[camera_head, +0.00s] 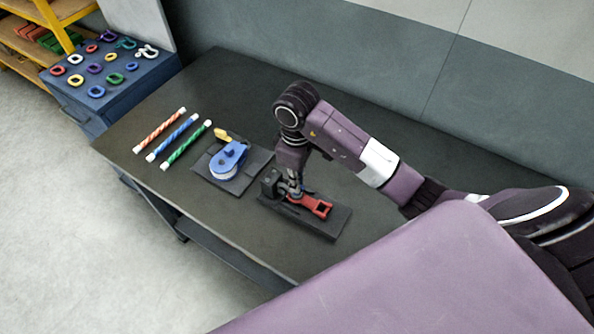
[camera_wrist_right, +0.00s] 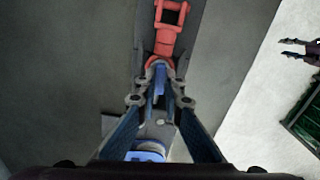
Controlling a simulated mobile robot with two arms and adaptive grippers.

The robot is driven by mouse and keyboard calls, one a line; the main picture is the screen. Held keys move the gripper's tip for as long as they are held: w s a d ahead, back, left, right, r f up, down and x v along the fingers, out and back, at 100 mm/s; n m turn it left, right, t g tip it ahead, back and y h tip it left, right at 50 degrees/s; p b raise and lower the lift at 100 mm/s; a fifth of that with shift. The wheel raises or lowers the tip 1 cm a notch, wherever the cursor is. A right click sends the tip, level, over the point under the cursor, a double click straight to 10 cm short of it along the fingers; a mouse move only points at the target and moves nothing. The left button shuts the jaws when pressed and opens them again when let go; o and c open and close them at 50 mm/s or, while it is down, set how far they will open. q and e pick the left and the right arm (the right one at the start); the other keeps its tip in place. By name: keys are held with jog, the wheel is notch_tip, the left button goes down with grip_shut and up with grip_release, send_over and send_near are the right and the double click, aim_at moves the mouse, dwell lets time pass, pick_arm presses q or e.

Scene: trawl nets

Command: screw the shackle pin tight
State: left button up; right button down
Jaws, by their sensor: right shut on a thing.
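My right gripper (camera_head: 294,188) points down over a dark fixture plate (camera_head: 330,226) on the workbench. It also shows in the wrist view (camera_wrist_right: 160,100), with its fingers closed around a narrow blue piece (camera_wrist_right: 159,82), which appears to be the shackle pin. A red swivel-like fitting (camera_head: 312,206) lies along the plate, right of the gripper. In the wrist view the red fitting (camera_wrist_right: 168,28) extends away from the fingertips. The fingers hide most of the shackle and pin threads, so the seating cannot be seen. My left gripper (camera_wrist_right: 298,48) shows at the wrist view's right edge, fingers apart and empty.
Three striped rods (camera_head: 160,130) lie farther left. A blue cabinet (camera_head: 120,95) bears several coloured rings. The bench's far right (camera_head: 390,140) passes under my right arm.

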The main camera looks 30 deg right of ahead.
jog(key=shift+w+r+m+p, duration=0.25)
jog(key=shift+r+m+p, duration=0.05)
jog(key=shift+m+p, duration=0.55)
jog(key=c, duration=2.1)
grip_release()
jog(key=shift+s+f, duration=0.15)
jog(key=shift+f, duration=0.1)
